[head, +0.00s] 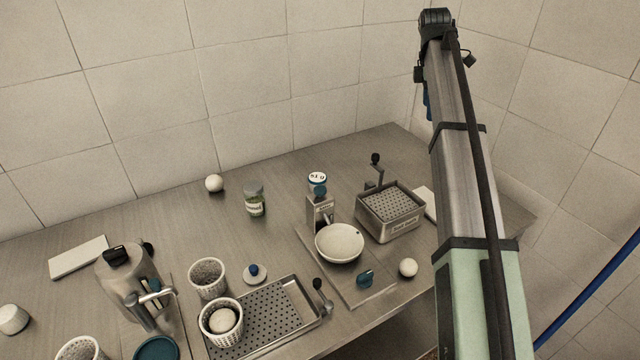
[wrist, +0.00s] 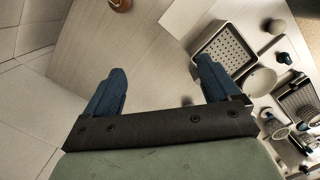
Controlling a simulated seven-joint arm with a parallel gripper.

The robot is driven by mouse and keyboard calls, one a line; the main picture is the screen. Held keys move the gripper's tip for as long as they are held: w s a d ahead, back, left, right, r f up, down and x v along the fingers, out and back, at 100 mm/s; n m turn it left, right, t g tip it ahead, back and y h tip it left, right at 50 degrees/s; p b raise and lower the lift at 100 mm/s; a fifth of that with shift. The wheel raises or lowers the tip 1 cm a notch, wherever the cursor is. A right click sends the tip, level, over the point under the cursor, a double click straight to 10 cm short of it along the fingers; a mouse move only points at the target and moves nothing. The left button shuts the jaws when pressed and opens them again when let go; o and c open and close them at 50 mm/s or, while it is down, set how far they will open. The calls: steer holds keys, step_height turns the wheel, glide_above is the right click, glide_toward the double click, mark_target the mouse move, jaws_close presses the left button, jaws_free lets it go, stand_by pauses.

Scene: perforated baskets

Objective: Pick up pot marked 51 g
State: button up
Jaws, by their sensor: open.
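I cannot read a 51 g mark on any pot. A small glass jar (head: 254,200) with a pale label stands on the metal table at the back in the head view. Perforated white pots stand at the front left: one empty-looking (head: 207,278), one holding a pale ball (head: 221,326), and one cut off by the lower edge (head: 80,350). A scale post (head: 320,212) stands behind a round white pan (head: 340,243); a round white-and-blue piece with dark characters tops it. My gripper (wrist: 160,66) is open, its blue fingers apart with bare surface between them in the wrist view.
A metal box with a perforated top (head: 390,210) stands right of the pan; it also shows in the wrist view (wrist: 225,48). A steel jug (head: 130,285) and perforated tray (head: 265,318) are at front left. White balls lie at the back (head: 214,183) and right (head: 408,267).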

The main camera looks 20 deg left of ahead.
steer(key=w+a+r, duration=0.2)
steer(key=a+r, duration=0.3)
steer(key=a, duration=0.6)
steer(key=m+y, duration=0.1)
steer(key=m, duration=0.4)
glide_above(317, 177)
step_height(317, 177, down, 17)
steer(key=f, duration=0.7)
steer(key=shift+w+d+f, duration=0.15)
steer(key=shift+d+f, duration=0.05)
steer(key=shift+d, duration=0.15)
steer(key=shift+a+f, duration=0.15)
steer(key=shift+f, duration=1.15)
steer(key=shift+a+f, duration=0.15)
steer(key=shift+f, duration=1.15)
steer(key=shift+c, duration=0.2)
steer(key=c, duration=1.1)
